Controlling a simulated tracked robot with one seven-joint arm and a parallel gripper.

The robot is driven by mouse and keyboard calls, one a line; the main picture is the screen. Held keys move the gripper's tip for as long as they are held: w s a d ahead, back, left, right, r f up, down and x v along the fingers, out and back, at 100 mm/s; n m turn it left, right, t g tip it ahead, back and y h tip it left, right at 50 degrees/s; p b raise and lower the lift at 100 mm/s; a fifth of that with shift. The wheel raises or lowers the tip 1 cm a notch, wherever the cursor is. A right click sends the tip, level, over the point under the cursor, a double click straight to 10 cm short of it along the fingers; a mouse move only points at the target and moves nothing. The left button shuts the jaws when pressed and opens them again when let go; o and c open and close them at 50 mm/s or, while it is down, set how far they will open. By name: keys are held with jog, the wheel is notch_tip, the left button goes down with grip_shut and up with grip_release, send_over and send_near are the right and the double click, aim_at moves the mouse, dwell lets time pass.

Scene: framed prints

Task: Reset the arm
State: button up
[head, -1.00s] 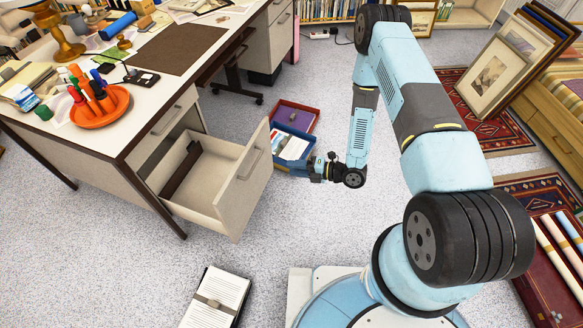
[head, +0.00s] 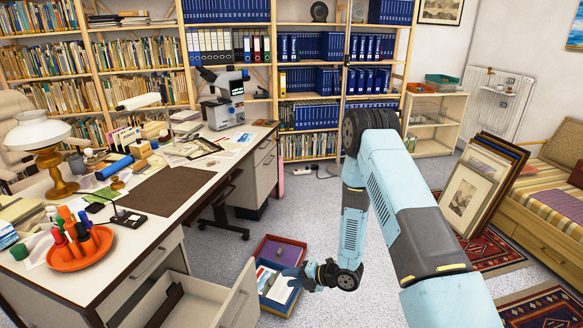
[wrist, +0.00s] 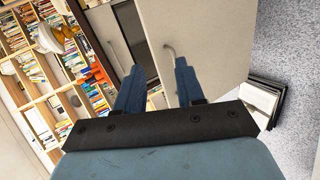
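My arm reaches forward and bends down on the right of the head view. My gripper (head: 290,273) is low, right of the desk, in front of a blue tray (head: 279,307) on the floor. In the wrist view its two blue fingers (wrist: 158,75) stand apart with nothing held between them. Beyond them is the pale front of the desk drawer (wrist: 205,35) with its metal handle (wrist: 170,52). The drawer (head: 240,298) is pulled open in the head view, its lower part cut off by the frame.
The desk (head: 205,184) on the left carries a lamp (head: 42,150), a microscope (head: 223,95) and an orange pen dish (head: 80,252). Framed prints (head: 470,195) lean against a bed at the right. Bookshelves line the back. Grey floor (head: 390,262) lies open around the arm.

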jog(key=w+d+r+m+t+h, duration=0.2)
jog(key=w+d+r+m+h, duration=0.15)
jog(key=w+r, duration=0.45)
jog(key=s+d+r+m+t+h, duration=0.1)
jog(key=d+r+m+h, duration=0.35)
jog(key=r, duration=0.85)
jog(key=d+r+m+t+h, duration=0.1)
jog(key=d+r+m+h, duration=0.1)
jog(key=d+r+m, duration=0.7)
jog(key=s+d+r+m+h, duration=0.2)
jog(key=s+d+r+m, duration=0.1)
jog(key=s+r, duration=0.5)
jog(key=s+d+r+m+h, duration=0.1)
jog(key=s+d+r+m, duration=0.25)
jog(key=s+r, duration=0.45)
jog(key=s+r+m+g, duration=0.1)
jog(key=s+r+m, duration=0.1)
jog(key=s, duration=0.3)
jog(key=s+r+m, duration=0.2)
jog(key=s+m, duration=0.1)
jog(key=s, duration=0.3)
jog(key=s+r+m+g+y, duration=0.1)
jog(key=s+r+m, duration=0.2)
jog(key=s, duration=0.3)
jog(key=shift+g, duration=0.3)
jog(key=shift+s+a, duration=0.1)
jog(key=shift+a, duration=0.05)
